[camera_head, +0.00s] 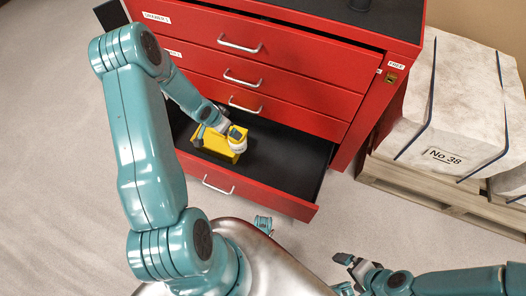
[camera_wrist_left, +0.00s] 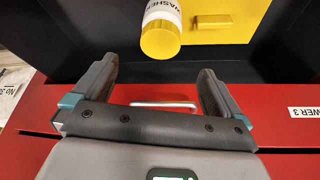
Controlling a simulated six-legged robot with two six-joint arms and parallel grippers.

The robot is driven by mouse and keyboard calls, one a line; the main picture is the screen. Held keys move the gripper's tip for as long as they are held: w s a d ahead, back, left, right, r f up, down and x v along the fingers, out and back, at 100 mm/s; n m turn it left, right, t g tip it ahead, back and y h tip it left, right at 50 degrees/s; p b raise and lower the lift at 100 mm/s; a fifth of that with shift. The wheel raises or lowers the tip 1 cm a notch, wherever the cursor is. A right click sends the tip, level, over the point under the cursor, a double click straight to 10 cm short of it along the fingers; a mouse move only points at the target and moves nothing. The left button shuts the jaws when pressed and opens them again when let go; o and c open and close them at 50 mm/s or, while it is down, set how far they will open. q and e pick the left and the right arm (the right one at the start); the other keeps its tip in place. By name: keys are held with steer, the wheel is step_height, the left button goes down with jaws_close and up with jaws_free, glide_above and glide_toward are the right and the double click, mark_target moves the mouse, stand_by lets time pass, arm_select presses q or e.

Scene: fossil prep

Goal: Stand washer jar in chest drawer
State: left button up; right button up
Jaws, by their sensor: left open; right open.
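The chest's lowest drawer (camera_head: 275,165) is pulled open, with a dark floor. A yellow box (camera_head: 208,148) stands inside it and also shows in the left wrist view (camera_wrist_left: 225,38). The washer jar (camera_wrist_left: 163,18), with a white label and yellow lid (camera_wrist_left: 160,42), shows in front of the yellow box in the left wrist view. My left gripper (camera_wrist_left: 156,68) is open, and the jar lies beyond its fingertips, between them in the picture. In the head view the left arm reaches over the drawer and its fingers are hard to make out. My right gripper (camera_head: 343,273) is open and empty near my body.
The red chest (camera_head: 310,60) has closed drawers above the open one. A large wrapped block (camera_head: 455,110) labelled No 38 stands on a wooden pallet (camera_head: 410,188) at right. The floor at left is clear.

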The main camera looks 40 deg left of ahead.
arm_select(q)
steer(key=d+f+h, duration=0.2)
steer(key=d+h, duration=0.1)
steer(key=d, duration=1.3)
steer(key=s+d+n+g, duration=0.1)
steer(key=s+d+g, duration=0.1)
steer(key=s+d, duration=0.3)
steer(key=s+d+g+h, duration=0.1)
steer(key=s+d, duration=0.5)
steer(key=d, duration=0.7)
steer(key=shift+n+g, duration=0.4)
steer(key=shift+g, duration=0.1)
